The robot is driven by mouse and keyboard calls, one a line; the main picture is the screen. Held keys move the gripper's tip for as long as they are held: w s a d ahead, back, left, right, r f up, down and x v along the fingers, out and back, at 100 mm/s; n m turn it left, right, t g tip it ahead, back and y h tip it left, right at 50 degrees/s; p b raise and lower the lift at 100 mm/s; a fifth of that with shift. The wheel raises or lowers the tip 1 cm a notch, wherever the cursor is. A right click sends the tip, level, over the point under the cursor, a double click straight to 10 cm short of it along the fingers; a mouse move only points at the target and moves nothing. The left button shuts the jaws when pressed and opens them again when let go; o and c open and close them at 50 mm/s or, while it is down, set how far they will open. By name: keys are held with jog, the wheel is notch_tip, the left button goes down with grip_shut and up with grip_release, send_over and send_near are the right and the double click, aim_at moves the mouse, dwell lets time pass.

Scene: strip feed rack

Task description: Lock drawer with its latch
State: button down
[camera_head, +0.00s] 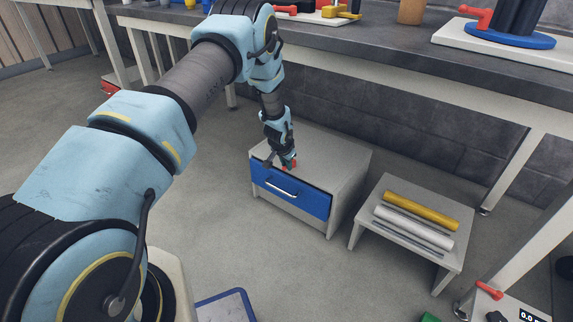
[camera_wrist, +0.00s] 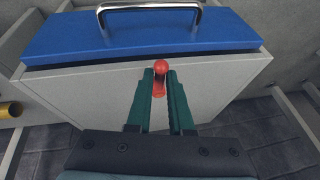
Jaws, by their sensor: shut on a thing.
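The drawer (camera_head: 312,197) has a blue front with a silver bar handle (camera_head: 282,189) and sits in a low grey cabinet (camera_head: 345,180). In the wrist view the blue drawer front (camera_wrist: 150,38) is at the top, with a dark gap between it and the cabinet body. The red latch (camera_wrist: 160,68) is at the cabinet's edge, close to the drawer. My gripper (camera_wrist: 160,90) is shut on the red latch, with its green fingers on either side. In the head view my gripper (camera_head: 289,161) is at the cabinet's top front edge and partly hides the latch.
A low grey stand (camera_head: 399,238) with a yellow roll (camera_head: 422,210) and pale rolls is right of the cabinet. A long workbench (camera_head: 400,55) runs behind, holding fixtures with red levers. A blue-edged tray (camera_head: 226,306) lies on the floor in front. Floor left of the cabinet is clear.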

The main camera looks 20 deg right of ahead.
jog(key=c, duration=0.8)
grip_release()
jog(key=shift+r, duration=0.1)
jog(key=p+v, duration=0.2)
jog(key=v, duration=0.8)
jog(key=shift+r, duration=0.25)
jog(key=shift+s+a, duration=0.1)
